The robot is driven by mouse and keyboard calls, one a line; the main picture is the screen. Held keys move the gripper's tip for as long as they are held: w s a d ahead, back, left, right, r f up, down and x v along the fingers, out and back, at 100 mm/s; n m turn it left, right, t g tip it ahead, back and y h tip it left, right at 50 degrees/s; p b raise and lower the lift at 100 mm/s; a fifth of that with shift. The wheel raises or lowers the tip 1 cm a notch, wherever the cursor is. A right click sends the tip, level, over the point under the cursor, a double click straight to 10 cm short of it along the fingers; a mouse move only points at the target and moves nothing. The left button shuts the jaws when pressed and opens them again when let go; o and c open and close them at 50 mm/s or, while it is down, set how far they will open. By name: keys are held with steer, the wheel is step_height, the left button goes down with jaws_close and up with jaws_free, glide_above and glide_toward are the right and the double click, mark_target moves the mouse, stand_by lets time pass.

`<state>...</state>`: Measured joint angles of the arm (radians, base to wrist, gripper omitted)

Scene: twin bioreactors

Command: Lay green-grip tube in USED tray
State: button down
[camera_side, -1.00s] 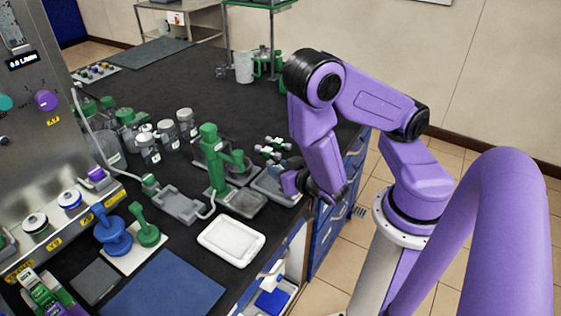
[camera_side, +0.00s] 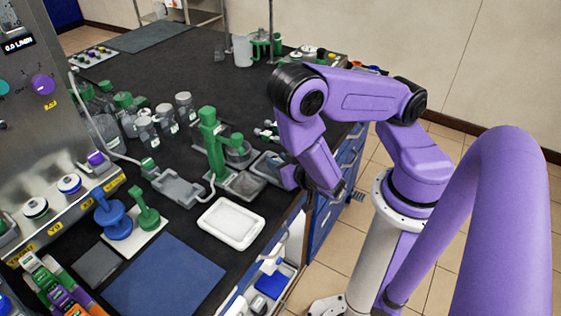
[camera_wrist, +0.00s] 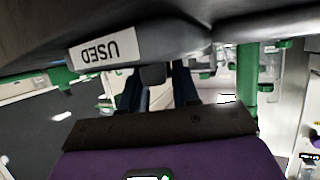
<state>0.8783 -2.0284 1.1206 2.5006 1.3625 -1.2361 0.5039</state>
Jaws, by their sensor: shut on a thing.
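The USED tray (camera_wrist: 170,42) fills the top of the wrist view, very close, with its label upside down. In the side view the grey tray (camera_side: 267,168) lies near the bench edge, partly hidden by my gripper (camera_side: 291,178). In the wrist view the dark fingers of my gripper (camera_wrist: 155,85) reach to the tray's rim. They are shut on a small dark grey piece (camera_wrist: 152,75) between their tips. I cannot tell whether this is the green-grip tube; no green shows on it. Several tubes with pale and green parts (camera_side: 268,133) lie behind the tray.
A white tray (camera_side: 231,222) lies nearer the front edge. Grey-capped bottles (camera_side: 165,118) stand further left. The dark bench behind is mostly clear.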

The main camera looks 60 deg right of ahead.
steer(key=shift+f, duration=0.6)
steer(key=c, duration=0.8)
jaws_free()
steer(key=shift+o, duration=0.2)
steer(key=shift+r, duration=0.15)
steer(key=shift+r, duration=3.8)
steer(key=w+r+n+y, duration=0.1)
steer(key=w+n+y, duration=0.1)
steer(key=w, duration=0.4)
steer(key=w+a+r+n+t+y, duration=0.1)
steer(key=w+r+n+y, duration=0.1)
steer(key=w, duration=0.5)
steer(key=shift+w+a+r+y, duration=0.3)
steer(key=shift+y, duration=0.4)
